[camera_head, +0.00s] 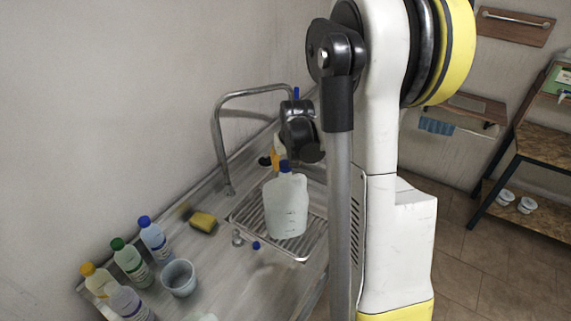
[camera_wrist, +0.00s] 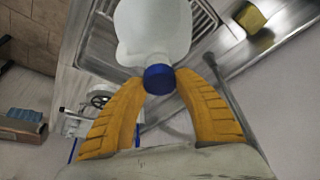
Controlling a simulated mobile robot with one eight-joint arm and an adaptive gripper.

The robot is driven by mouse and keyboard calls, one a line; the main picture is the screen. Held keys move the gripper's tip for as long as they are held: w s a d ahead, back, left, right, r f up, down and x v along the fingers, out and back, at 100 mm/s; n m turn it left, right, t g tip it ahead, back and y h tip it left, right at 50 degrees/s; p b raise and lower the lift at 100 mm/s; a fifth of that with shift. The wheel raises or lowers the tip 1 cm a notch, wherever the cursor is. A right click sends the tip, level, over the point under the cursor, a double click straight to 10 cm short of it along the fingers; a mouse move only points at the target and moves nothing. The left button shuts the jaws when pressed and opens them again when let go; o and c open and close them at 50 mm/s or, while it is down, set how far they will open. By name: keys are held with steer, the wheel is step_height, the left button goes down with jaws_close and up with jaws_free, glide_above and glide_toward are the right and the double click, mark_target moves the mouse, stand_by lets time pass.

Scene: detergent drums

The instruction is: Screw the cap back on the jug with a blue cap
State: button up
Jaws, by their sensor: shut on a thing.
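The white translucent jug (camera_head: 286,208) stands upright on the ribbed drainer of the sink counter. The blue cap (camera_head: 285,166) is at its mouth. In the wrist view the jug (camera_wrist: 152,28) is at the top, with the cap (camera_wrist: 158,79) at its neck between my two orange fingertips. My gripper (camera_wrist: 160,77) is shut on the blue cap. In the head view my gripper (camera_head: 281,158) is just above the jug and mostly hidden by my arm. How tightly the cap sits on the neck cannot be told.
A curved metal tap (camera_head: 222,130) rises behind the jug. A yellow sponge (camera_head: 202,222), a small loose blue piece (camera_head: 256,246) and a grey cup (camera_head: 180,278) are nearby. Several bottles, one green-capped (camera_head: 130,262), stand at the left. Shelves (camera_head: 530,205) are at the right.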

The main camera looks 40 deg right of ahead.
steer(key=shift+f+b, duration=0.95)
steer(key=shift+b, duration=0.15)
stand_by(1.6)
steer(key=shift+f+m, duration=0.1)
steer(key=shift+m, duration=0.4)
steer(key=m+h+b, duration=0.1)
steer(key=m, duration=0.1)
steer(key=shift+a+m+g, duration=0.15)
steer(key=shift+m+g, duration=0.25)
steer(key=shift+m+g+h, duration=0.3)
steer(key=shift+m, duration=0.7)
steer(key=m+b, duration=0.1)
steer(key=m, duration=0.1)
steer(key=m+g, duration=0.1)
steer(key=m, duration=0.1)
steer(key=shift+w+m+g+h+b, duration=0.1)
steer(key=shift+m+g+h+b, duration=0.2)
steer(key=shift+m+h+b, duration=0.1)
steer(key=shift+m, duration=0.5)
